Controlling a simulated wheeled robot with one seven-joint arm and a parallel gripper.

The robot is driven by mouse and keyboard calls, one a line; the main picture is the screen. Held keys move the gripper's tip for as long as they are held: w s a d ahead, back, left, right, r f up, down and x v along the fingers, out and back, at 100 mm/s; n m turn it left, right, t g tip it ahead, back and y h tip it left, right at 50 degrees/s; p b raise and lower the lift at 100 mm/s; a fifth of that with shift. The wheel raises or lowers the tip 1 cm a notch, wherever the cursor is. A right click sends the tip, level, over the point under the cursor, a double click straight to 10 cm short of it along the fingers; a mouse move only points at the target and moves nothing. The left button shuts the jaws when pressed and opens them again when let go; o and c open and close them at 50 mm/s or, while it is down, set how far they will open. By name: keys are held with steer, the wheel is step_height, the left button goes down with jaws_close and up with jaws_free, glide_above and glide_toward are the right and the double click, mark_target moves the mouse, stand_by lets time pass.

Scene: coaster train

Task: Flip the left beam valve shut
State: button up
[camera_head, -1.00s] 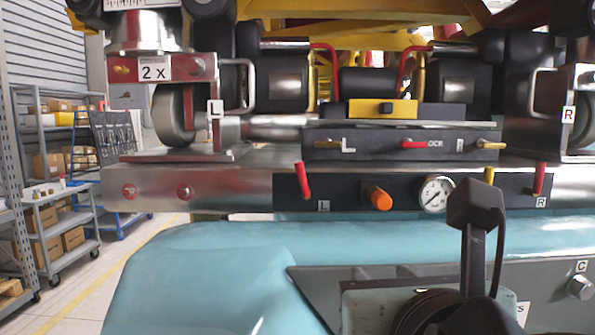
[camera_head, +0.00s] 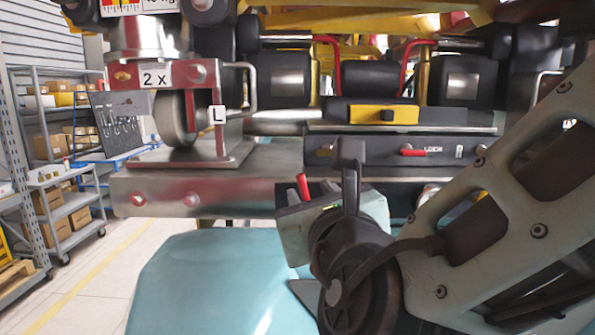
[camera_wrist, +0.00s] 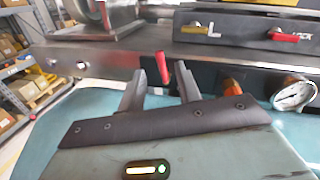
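The left beam valve's red lever (camera_head: 303,187) stands up from the dark panel on the front of the steel beam, its top leaning slightly left. In the wrist view the red lever (camera_wrist: 162,67) shows between the two grey fingers of my gripper (camera_wrist: 161,73). My gripper is open, with its fingertips close to the lever. I cannot tell whether either finger touches it.
An orange knob (camera_wrist: 232,87) and a pressure gauge (camera_wrist: 294,95) sit right of the lever on the beam. Above is a LOCK panel with a yellow lever (camera_wrist: 197,27) and a red lever (camera_wrist: 285,37). A teal surface (camera_head: 200,280) lies below the beam.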

mark_target(302, 182)
steer(key=w, duration=0.1)
steer(key=w+p, duration=0.1)
steer(key=w, duration=0.2)
steer(key=shift+w+a, duration=0.4)
jaws_close()
